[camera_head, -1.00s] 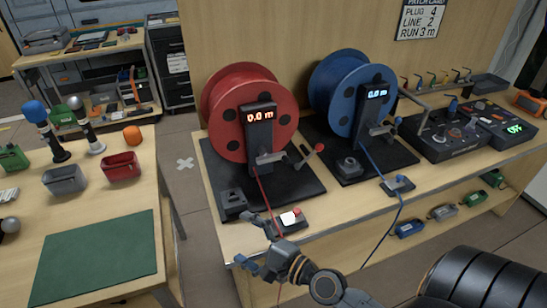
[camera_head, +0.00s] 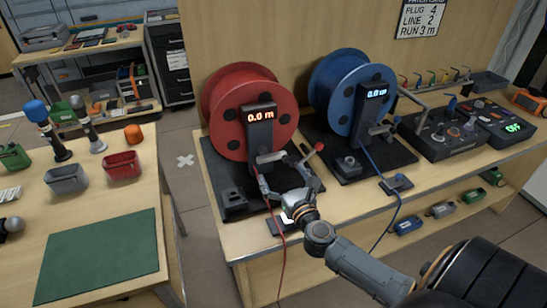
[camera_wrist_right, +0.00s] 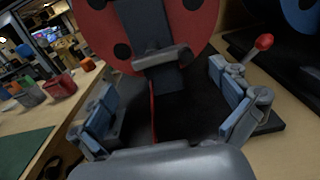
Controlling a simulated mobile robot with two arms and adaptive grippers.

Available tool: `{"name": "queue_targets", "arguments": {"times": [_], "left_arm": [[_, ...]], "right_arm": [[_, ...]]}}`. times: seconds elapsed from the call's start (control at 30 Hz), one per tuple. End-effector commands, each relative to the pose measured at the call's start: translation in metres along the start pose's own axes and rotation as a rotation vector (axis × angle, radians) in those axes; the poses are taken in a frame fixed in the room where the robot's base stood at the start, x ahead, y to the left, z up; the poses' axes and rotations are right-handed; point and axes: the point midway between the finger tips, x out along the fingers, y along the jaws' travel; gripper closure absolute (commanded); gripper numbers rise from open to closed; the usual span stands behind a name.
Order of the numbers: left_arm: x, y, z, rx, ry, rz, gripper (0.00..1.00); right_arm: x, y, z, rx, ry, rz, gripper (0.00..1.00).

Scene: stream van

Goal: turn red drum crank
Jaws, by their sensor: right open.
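The red drum (camera_head: 276,92) stands on a dark base on the bench, and its display (camera_head: 259,117) reads 0.0 m. Its crank has a red ball knob (camera_head: 319,147) at the right of the stand. My right gripper (camera_head: 284,172) is open and empty in front of the drum stand, below and left of the knob. In the right wrist view, the red knob (camera_wrist_right: 264,41) sits beyond and to the right of the right finger, outside the jaws. The grey bracket on the stand (camera_wrist_right: 162,58) shows ahead between the open fingers. My left gripper is not in view.
A blue drum (camera_head: 338,75) with its own crank stands to the right, then a control panel (camera_head: 443,135). A red cable (camera_head: 284,255) hangs over the bench front beside my right gripper. A left table holds bins and a green mat (camera_head: 98,255).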

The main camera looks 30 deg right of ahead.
Motion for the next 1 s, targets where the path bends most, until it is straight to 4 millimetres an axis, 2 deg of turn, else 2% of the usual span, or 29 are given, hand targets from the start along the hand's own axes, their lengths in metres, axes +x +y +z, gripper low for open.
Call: {"name": "queue_targets", "arguments": {"times": [0.1,0.3,0.5,0.77,1.0], "left_arm": [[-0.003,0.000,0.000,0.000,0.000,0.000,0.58],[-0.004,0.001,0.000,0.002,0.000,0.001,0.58],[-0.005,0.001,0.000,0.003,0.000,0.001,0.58],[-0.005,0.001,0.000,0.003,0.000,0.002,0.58],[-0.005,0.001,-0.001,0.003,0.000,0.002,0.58]], "right_arm": [[0.025,0.000,0.002,-0.001,-0.003,-0.001,0.00],[0.053,0.000,0.001,-0.002,-0.002,0.000,0.00],[0.064,0.000,0.000,-0.002,0.000,0.001,0.00],[0.065,0.000,0.000,-0.002,0.000,0.001,0.00],[0.065,0.000,0.000,-0.002,0.000,0.000,0.44]]}}
